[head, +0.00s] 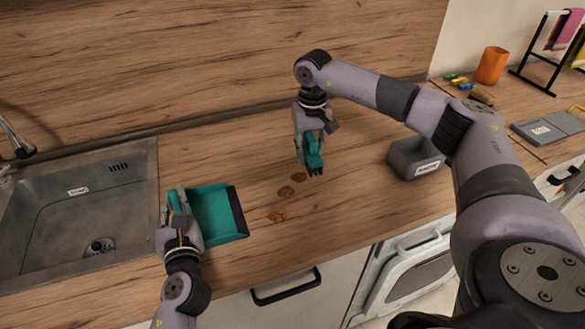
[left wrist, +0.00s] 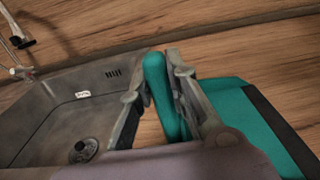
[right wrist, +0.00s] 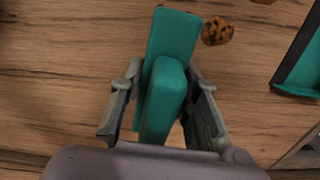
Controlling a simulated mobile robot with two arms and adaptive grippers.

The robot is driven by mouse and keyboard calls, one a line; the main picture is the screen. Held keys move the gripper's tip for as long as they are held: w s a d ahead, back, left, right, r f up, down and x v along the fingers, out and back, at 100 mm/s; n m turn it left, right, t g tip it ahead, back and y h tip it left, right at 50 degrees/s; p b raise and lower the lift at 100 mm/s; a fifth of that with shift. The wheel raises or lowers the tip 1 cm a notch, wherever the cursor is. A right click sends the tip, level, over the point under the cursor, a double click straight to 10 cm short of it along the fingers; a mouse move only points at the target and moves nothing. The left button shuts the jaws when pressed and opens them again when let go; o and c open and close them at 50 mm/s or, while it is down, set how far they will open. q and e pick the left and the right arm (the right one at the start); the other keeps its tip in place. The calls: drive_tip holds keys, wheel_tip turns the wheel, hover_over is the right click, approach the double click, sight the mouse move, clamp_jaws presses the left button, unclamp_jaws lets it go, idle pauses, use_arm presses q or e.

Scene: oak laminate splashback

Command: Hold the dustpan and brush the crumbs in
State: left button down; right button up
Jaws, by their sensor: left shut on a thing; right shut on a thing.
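The teal dustpan (head: 212,213) lies on the wooden counter just right of the sink, its dark lip facing right toward the crumbs. My left gripper (head: 177,204) is shut on its handle, which shows between the fingers in the left wrist view (left wrist: 160,90). My right gripper (head: 312,147) is shut on the teal brush (head: 314,158), whose dark bristles point down at the counter behind the crumbs. One crumb (right wrist: 217,31) shows beside the brush (right wrist: 172,50) in the right wrist view.
The sink (head: 80,215) is at the left. A grey labelled bin (head: 415,160) stands right of the brush. An orange cup (head: 491,65), a rack (head: 545,50) and small items are at the far right. The wooden splashback (head: 210,60) runs behind.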

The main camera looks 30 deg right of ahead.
sight(242, 200)
drive_tip(key=d, duration=0.3)
drive_tip(key=shift+w+f, duration=0.15)
drive_tip(key=shift+w, duration=0.15)
drive_tip(key=shift+d+f+m, duration=0.1)
drive_tip(key=shift+f+m, duration=0.2)
drive_tip(key=shift+f, duration=0.2)
wheel_tip(242, 200, down, 5)
drive_tip(key=shift+r, duration=0.15)
drive_tip(key=a, duration=0.7)
drive_tip(key=w+a, duration=0.1)
drive_tip(key=a, duration=0.7)
drive_tip(key=w+a, duration=0.1)
drive_tip(key=a, duration=0.6)
drive_tip(key=shift+a+r, duration=0.1)
drive_tip(key=shift+a, duration=0.1)
drive_tip(key=shift+w+a+r, duration=0.1)
drive_tip(key=shift+a+r, duration=0.1)
drive_tip(key=shift+a, duration=0.05)
drive_tip(key=shift+d+r, duration=0.2)
drive_tip(key=shift+r, duration=0.55)
drive_tip(key=shift+d+r, duration=0.15)
drive_tip(key=shift+r, duration=0.55)
drive_tip(key=shift+d+r, duration=0.2)
drive_tip(key=shift+r, duration=0.55)
